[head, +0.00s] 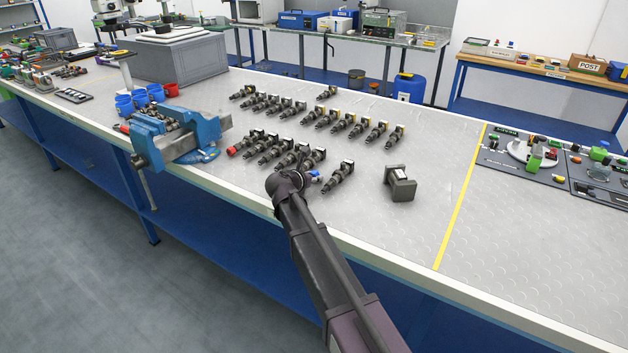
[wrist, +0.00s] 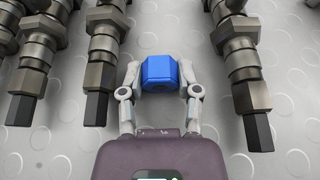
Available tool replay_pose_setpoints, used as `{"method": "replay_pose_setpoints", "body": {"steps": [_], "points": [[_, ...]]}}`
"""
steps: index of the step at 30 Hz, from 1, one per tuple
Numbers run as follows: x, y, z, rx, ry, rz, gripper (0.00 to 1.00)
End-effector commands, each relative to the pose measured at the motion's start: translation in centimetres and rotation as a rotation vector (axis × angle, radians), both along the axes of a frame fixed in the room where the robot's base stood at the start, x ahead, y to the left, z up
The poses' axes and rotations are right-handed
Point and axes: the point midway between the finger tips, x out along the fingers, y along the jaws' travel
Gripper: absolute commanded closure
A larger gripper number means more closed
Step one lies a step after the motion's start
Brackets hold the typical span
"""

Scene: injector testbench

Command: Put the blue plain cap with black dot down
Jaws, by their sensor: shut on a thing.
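My gripper (wrist: 160,76) is shut on a blue cap (wrist: 160,68) in the wrist view, with one finger on each side of it. A black dot on the cap does not show from here. In the head view a small bit of blue (head: 316,178) shows beside the end of my arm, over the front of the bench among the injectors. My gripper is mostly hidden there by my own arm. I cannot tell whether the cap touches the bench top.
In the wrist view, injectors lie left (wrist: 104,55) and right (wrist: 242,70) of the cap, with bare textured bench between. In the head view, a dark grey block (head: 400,184) stands to the right, and a blue vise (head: 175,135) to the left. Free bench top lies right of the block.

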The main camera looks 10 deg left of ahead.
Motion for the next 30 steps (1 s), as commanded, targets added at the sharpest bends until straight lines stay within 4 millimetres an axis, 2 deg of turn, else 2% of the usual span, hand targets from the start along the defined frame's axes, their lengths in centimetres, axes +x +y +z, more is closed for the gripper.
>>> {"method": "replay_pose_setpoints", "body": {"steps": [28,29,30], "points": [[-0.4,-0.2,-1.5,0.001,0.006,-0.004,0.99],[-0.4,-0.2,-1.5,0.001,0.006,-0.004,0.51],[-0.4,-0.2,-1.5,0.001,0.006,-0.004,0.42]]}}
